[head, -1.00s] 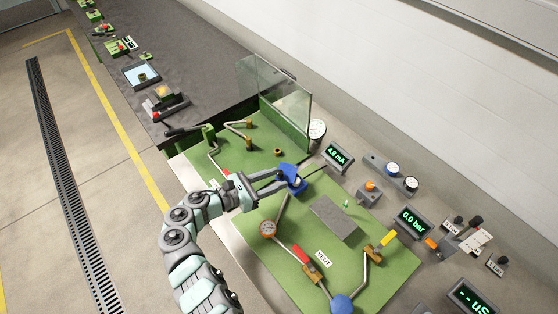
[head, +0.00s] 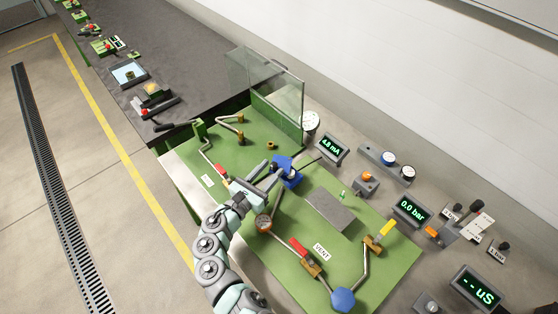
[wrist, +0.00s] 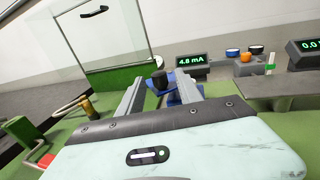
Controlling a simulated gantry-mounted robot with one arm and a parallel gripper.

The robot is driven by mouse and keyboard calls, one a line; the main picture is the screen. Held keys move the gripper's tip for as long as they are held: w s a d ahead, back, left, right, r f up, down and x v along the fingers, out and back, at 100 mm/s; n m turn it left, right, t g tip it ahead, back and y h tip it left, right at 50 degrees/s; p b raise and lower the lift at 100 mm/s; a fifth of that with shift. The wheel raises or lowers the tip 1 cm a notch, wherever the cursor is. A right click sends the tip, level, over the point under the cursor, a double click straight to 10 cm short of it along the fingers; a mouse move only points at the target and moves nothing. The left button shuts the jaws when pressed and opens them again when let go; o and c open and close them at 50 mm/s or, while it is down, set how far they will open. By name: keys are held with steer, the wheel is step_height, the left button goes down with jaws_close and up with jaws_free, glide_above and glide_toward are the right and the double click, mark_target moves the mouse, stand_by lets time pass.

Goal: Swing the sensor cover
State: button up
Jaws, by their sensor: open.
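A blue sensor housing (head: 290,181) stands on the green panel, with a cable running from it toward the 4.8 mA display. In the wrist view the blue housing (wrist: 172,99) shows beyond and between my fingers, with a dark round part (wrist: 159,80) on top. I cannot tell which part is the swinging cover. My gripper (head: 277,168) is open, with its fingertips at the near left side of the housing. In the wrist view my gripper (wrist: 160,82) has its two fingers apart, on either side of the dark part. Whether they touch it is unclear.
A glass screen (head: 272,85) stands behind the housing. The 4.8 mA display (head: 331,147) is behind right. Another red handle (head: 222,171) is left of my gripper.

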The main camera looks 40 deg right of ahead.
mark_target(276, 164)
steer(key=d, duration=0.2)
steer(key=w+d, duration=0.1)
steer(key=d, duration=0.2)
steer(key=shift+d+b, duration=0.15)
steer(key=shift+b, duration=0.25)
steer(key=shift+c, duration=0.5)
jaws_close()
stand_by(0.5)
